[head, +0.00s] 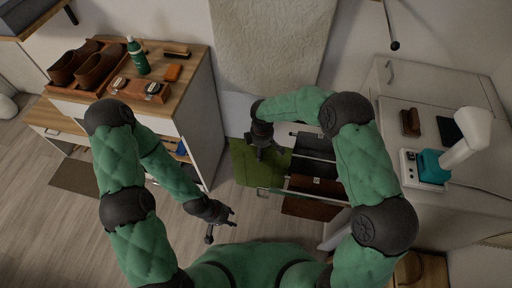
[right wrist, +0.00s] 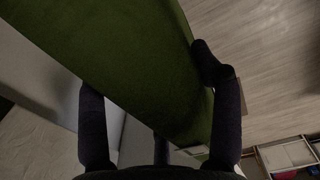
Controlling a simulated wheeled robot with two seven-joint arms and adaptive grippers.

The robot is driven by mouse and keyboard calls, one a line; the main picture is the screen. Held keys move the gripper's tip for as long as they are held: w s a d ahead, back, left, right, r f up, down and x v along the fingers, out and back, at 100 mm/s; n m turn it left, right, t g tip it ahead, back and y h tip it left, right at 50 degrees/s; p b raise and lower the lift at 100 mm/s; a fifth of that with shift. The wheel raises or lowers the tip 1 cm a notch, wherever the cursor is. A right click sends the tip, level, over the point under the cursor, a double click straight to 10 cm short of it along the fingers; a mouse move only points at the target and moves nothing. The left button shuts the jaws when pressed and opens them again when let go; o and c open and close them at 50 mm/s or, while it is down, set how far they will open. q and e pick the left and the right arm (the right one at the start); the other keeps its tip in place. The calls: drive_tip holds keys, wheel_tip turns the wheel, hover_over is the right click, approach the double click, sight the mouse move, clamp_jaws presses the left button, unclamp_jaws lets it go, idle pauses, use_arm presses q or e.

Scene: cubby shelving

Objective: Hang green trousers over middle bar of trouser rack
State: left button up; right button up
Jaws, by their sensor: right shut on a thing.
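The green trousers (head: 250,166) hang folded at the left part of the trouser rack (head: 283,193) in the head view. My right gripper (head: 266,148) is over their upper edge and shut on them. In the right wrist view the green cloth (right wrist: 135,60) fills the space between and beyond the fingers of my right gripper (right wrist: 150,85). Dark grey trousers (head: 314,146) and brown trousers (head: 316,186) lie on the rack to the right. Whether the green cloth rests on the middle bar cannot be told. My left gripper (head: 221,228) is open and empty, low over the floor.
A wooden-topped cabinet (head: 195,68) at the left bears brown shoes (head: 88,62), a green bottle (head: 138,57) and brushes. A grey-white counter (head: 440,93) at the right bears a white and teal device (head: 432,167). Bare floor (head: 60,225) lies at the lower left.

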sight(327, 161)
drive_tip(key=shift+s+d+p, duration=0.75)
drive_tip(key=shift+s+d, duration=0.2)
drive_tip(key=shift+d, duration=3.15)
drive_tip(key=shift+s+d+p, duration=0.8)
drive_tip(key=shift+s+d, duration=0.2)
drive_tip(key=shift+d, duration=3.1)
drive_tip(key=shift+s+d+p, duration=0.75)
drive_tip(key=shift+s+d, duration=0.2)
drive_tip(key=shift+d, duration=3.15)
drive_tip(key=shift+s+d, duration=0.1)
drive_tip(key=shift+d, duration=0.15)
drive_tip(key=shift+a+f+b, duration=0.1)
drive_tip(key=shift+f+b, duration=0.25)
drive_tip(key=shift+f, duration=0.15)
drive_tip(key=o, duration=1.8)
drive_tip(key=shift+c, duration=0.2)
drive_tip(key=shift+r+p, duration=0.45)
drive_tip(key=shift+r, duration=0.15)
drive_tip(key=w+a+b, duration=0.2)
drive_tip(key=a, duration=0.7)
drive_tip(key=w+a+b, duration=0.2)
drive_tip(key=a, duration=0.8)
drive_tip(key=w+a+b, duration=0.1)
drive_tip(key=w+a, duration=0.2)
drive_tip(key=a, duration=0.7)
drive_tip(key=shift+a+f+b, duration=0.1)
drive_tip(key=shift+a+b, duration=0.05)
drive_tip(key=shift+b, duration=0.25)
